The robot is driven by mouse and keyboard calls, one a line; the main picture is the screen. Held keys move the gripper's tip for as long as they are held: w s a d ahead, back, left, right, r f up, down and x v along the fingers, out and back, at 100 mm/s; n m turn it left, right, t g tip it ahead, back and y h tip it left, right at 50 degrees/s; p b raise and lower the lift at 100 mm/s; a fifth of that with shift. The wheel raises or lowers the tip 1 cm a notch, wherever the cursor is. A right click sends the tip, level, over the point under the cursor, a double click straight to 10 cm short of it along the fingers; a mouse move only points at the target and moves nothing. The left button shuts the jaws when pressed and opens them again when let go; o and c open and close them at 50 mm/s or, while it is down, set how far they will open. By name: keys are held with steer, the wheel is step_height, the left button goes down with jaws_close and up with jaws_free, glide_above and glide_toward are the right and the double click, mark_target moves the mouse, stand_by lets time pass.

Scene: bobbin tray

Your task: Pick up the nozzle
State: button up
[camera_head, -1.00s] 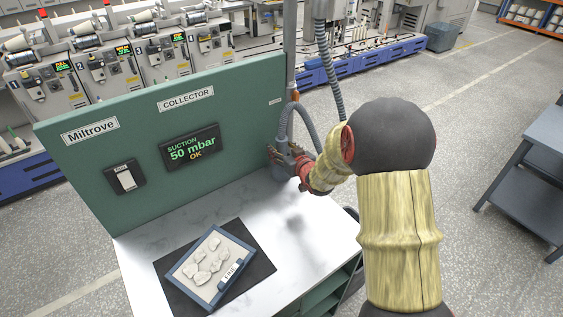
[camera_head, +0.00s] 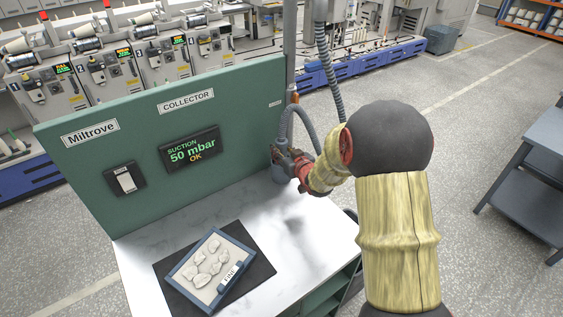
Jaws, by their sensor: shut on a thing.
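My gripper (camera_head: 287,161) is at the right end of the green panel, above the back right of the white worktop. It is shut on the nozzle, which my fingers largely hide. The grey ribbed hose (camera_head: 297,108) arches down to the gripper from beside the post. A grey cylindrical part (camera_head: 281,173) shows just below the fingers. I cannot tell whether it is the nozzle's body or a holder, or whether the nozzle is clear of its place.
The green panel (camera_head: 233,118) carries a suction display (camera_head: 190,149) reading 50 mbar OK and a white switch (camera_head: 125,180). A blue-rimmed tray (camera_head: 240,247) with several pale pieces lies on a dark mat (camera_head: 262,269). The worktop's middle (camera_head: 240,205) is clear.

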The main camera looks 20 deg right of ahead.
jaws_close()
step_height(320, 180, up, 10)
steer(key=p, duration=0.3)
steer(key=shift+r+p, duration=1.4)
steer(key=shift+r, duration=0.35)
